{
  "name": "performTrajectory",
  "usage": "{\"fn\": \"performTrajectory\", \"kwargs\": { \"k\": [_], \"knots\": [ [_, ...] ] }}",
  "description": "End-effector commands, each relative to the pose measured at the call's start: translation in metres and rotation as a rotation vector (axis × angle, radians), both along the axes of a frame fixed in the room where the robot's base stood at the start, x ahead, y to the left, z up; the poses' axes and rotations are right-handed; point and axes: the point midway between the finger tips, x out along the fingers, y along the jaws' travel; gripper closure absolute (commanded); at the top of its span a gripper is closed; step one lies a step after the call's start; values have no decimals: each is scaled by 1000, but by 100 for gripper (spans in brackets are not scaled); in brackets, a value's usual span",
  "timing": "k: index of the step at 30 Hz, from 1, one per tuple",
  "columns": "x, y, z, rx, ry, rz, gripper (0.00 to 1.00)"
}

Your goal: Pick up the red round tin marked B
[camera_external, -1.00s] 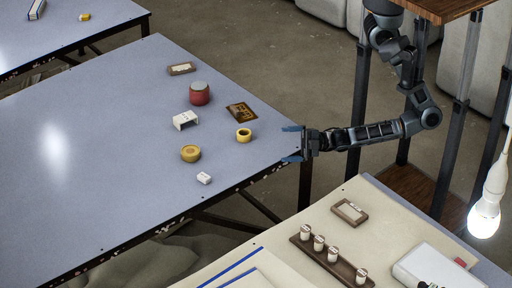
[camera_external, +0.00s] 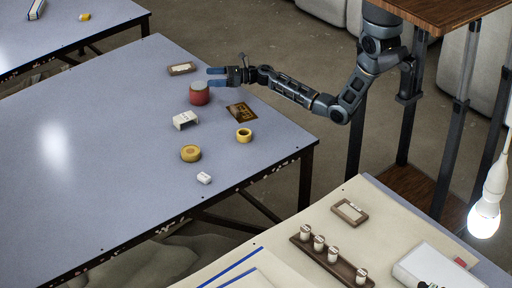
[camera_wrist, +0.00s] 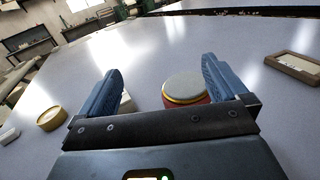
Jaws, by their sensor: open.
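The red round tin (camera_external: 199,95) with a pale lid stands upright on the blue-grey table (camera_external: 110,190), near its far right edge. No letter on it is readable. My gripper (camera_external: 214,77) is open, with its two blue fingers pointing left just above and behind the tin in the external view. In the wrist view the tin (camera_wrist: 186,90) shows between the fingers of my gripper (camera_wrist: 162,85), nearer the right finger, its lower part hidden by the gripper body. I cannot tell whether a finger touches it. The gripper holds nothing.
A small framed tray (camera_external: 182,69) lies behind the tin. A white block-like piece (camera_external: 185,120), a dark patterned card (camera_external: 241,112), a yellow ring (camera_external: 244,135), a yellow round tin (camera_external: 191,153) and a small white box (camera_external: 204,178) lie nearer. The table's left side is clear.

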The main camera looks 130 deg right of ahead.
Motion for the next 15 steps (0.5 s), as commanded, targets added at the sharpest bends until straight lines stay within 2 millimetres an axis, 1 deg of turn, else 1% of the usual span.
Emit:
{"fn": "performTrajectory", "kwargs": {
  "k": [1, 3, 5, 8, 15],
  "knots": [
    [-10, -10, 0, -19, 30, -11, 0],
    [-17, -16, -2, -36, 57, -19, 0],
    [-20, -18, -7, -38, 66, -21, 0],
    [-20, -18, -23, -37, 66, -20, 0],
    [-19, -18, -69, -36, 64, -21, 0]
  ]
}}
